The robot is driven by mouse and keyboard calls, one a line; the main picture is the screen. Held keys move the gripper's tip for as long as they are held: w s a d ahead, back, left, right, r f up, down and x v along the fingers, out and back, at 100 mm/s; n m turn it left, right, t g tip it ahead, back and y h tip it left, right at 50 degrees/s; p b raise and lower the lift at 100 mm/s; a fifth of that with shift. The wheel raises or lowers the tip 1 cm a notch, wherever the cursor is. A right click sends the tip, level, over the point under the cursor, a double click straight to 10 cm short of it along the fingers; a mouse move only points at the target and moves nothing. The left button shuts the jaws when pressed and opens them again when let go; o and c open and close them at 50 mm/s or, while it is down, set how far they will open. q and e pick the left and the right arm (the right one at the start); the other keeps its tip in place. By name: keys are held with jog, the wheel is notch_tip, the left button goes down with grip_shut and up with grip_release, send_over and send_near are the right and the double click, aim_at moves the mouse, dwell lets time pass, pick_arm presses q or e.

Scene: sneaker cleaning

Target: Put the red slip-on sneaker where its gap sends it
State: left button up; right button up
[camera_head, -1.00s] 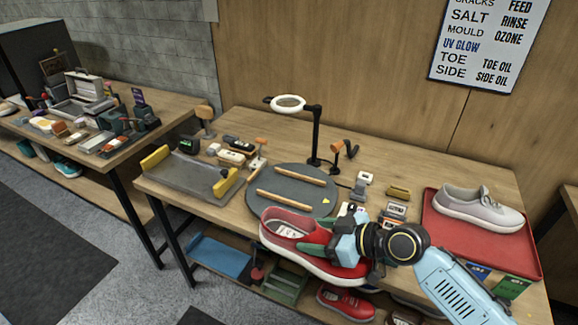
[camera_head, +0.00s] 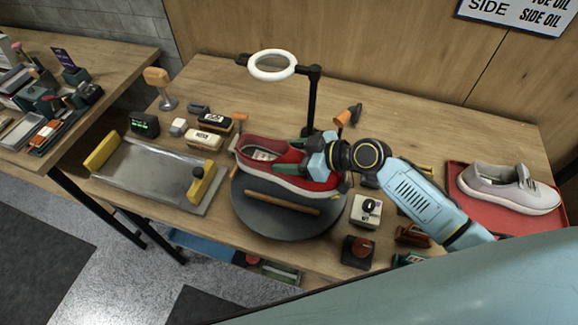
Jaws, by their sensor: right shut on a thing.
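The red slip-on sneaker (camera_head: 268,171) has a white sole and sits over the far part of the round dark turntable (camera_head: 258,220), toe to the right. I cannot tell whether its sole touches the turntable. My right gripper (camera_head: 312,160) is shut on the sneaker near its toe end, with its arm coming from the right. One wooden bar (camera_head: 281,203) of the turntable shows in front of the shoe. My left gripper is not in view. The sign (camera_head: 525,14) on the wall is mostly cut off.
A metal tray with yellow handles (camera_head: 150,176) is at left. A ring lamp (camera_head: 272,65) stands behind the shoe. A grey sneaker (camera_head: 508,187) lies on a red tray (camera_head: 458,170) at right. Brushes (camera_head: 204,139) and small devices (camera_head: 366,211) flank the turntable.

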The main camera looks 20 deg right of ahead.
aim_at(334, 174)
notch_tip(334, 174, down, 5)
jog(key=shift+f, duration=0.1)
jog(key=o, duration=1.4)
jog(key=shift+o, duration=0.3)
jog(key=shift+d, duration=0.1)
jog(key=b+v, duration=0.2)
jog(key=v, duration=0.9)
jog(key=shift+s+d+r, duration=0.2)
jog(key=shift+s+r, duration=0.05)
jog(key=shift+s, duration=0.05)
